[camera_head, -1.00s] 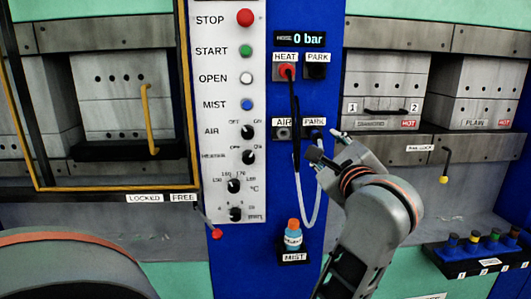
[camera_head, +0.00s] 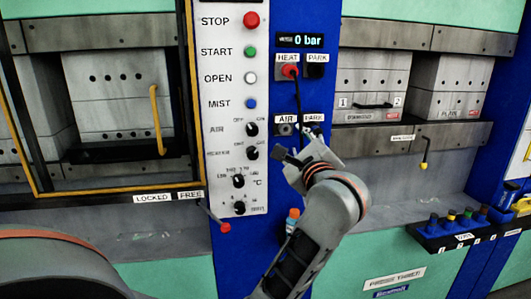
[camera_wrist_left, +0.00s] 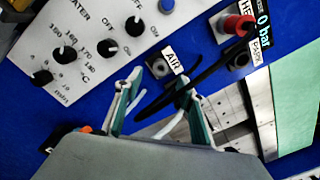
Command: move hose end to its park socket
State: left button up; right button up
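The AIR socket (camera_head: 285,129) is grey and looks empty; it also shows in the left wrist view (camera_wrist_left: 159,68). The lower PARK socket, right of AIR, is mostly hidden behind my left gripper (camera_head: 303,156). A pale hose (camera_wrist_left: 168,126) shows between the fingers in the left wrist view. A dark piece beside the right fingertip may be the hose end; I cannot tell whether it is seated. My left gripper (camera_wrist_left: 158,86) is open, its teal fingertips apart in front of the panel. My right gripper is not in view.
A red plug (camera_head: 290,71) sits in HEAT, its black cable (camera_head: 298,100) hanging past AIR. The upper PARK socket (camera_head: 316,71) is empty. The button panel (camera_head: 228,120) is to the left.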

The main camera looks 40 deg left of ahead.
pick_arm(q)
jog(key=w+d+x, duration=0.1)
jog(key=x, duration=0.4)
jog(key=p+v, duration=0.2)
jog(key=v, duration=0.6)
jog(key=s+a+m+y+b, duration=0.1)
jog(key=s+a+m+y, duration=0.2)
jog(key=s, duration=0.3)
jog(key=shift+f+m+y, duration=0.45)
jog(key=shift+m+y, duration=0.15)
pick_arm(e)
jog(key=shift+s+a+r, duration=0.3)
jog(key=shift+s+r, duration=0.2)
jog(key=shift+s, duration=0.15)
